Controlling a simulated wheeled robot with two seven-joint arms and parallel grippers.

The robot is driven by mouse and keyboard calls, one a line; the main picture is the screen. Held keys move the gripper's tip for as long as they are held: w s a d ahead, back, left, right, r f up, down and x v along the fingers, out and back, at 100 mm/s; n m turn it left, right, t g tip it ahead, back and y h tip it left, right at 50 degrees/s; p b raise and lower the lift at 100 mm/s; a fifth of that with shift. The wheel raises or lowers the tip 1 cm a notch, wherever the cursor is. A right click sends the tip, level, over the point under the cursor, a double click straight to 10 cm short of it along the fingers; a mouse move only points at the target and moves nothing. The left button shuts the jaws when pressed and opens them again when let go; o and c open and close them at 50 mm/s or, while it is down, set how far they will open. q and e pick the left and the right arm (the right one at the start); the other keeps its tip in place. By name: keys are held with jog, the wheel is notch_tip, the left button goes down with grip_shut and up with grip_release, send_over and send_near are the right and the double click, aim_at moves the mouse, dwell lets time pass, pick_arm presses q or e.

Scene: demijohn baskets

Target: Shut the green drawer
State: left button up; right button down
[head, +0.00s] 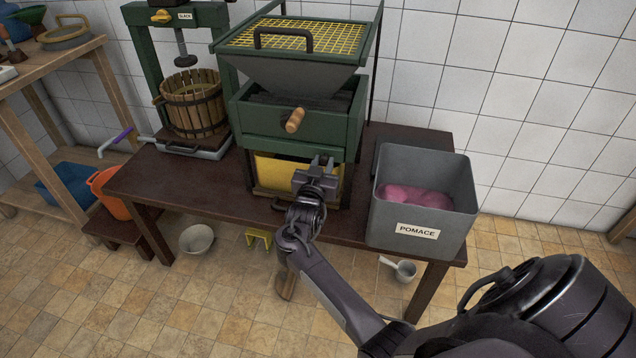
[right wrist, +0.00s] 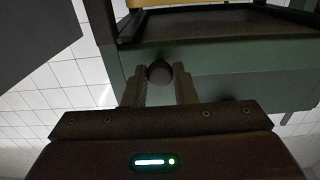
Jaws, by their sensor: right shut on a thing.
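The green machine (head: 262,122) stands on the dark table, with a wooden knob (head: 295,120) on its front. A lower green front band (head: 285,149) sits beneath that. My right gripper (head: 322,161) is in front of this lower part, from below and right. In the right wrist view, my right gripper (right wrist: 160,88) is shut on a round dark knob (right wrist: 159,72) in front of a green front (right wrist: 225,92). In the head view the gripper hides that knob. How far the green drawer stands out cannot be told. My left gripper is not in view.
A yellow bin (head: 270,172) sits under the green part. A grey box labelled POMACE (head: 395,212), holding pink stuff, stands close on the right. A basket press (head: 190,104) stands on the left. The floor in front of the table is mostly clear.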

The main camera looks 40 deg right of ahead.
jog(key=c, duration=1.2)
grip_release()
jog(key=shift+v, duration=3.85)
